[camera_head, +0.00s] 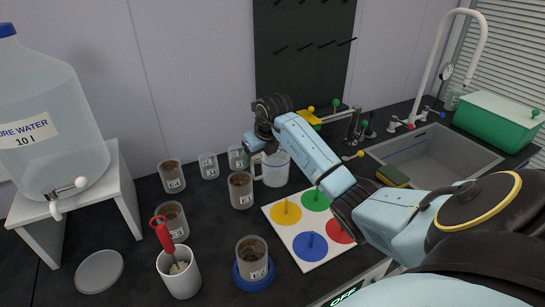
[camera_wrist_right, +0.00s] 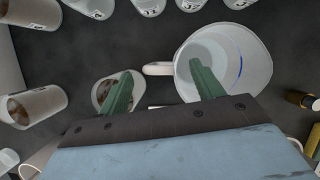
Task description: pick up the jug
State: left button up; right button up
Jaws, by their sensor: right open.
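The jug (camera_head: 274,169) is a clear, whitish vessel with a handle on its left side, standing upright on the dark worktop. In the right wrist view I look down into the jug (camera_wrist_right: 240,55), and its handle (camera_wrist_right: 157,69) points left. My right gripper (camera_head: 257,143) is above the jug in the head view. In the wrist view the green fingers of my right gripper (camera_wrist_right: 163,82) are wide apart with nothing gripped. The handle lies between them in the picture; the right finger overlaps the jug's opening. My left gripper is not in view.
Several labelled beakers with brown contents (camera_head: 241,190) stand left of the jug, one just below the left finger in the wrist view. A white board with coloured discs (camera_head: 290,240) lies in front. The sink (camera_head: 440,155) is right; a water tank (camera_head: 45,110) is left.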

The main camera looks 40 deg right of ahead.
jog(key=shift+x, duration=1.35)
jog(key=c, duration=1.3)
jog(key=shift+r, duration=0.1)
jog(key=shift+c, duration=0.5)
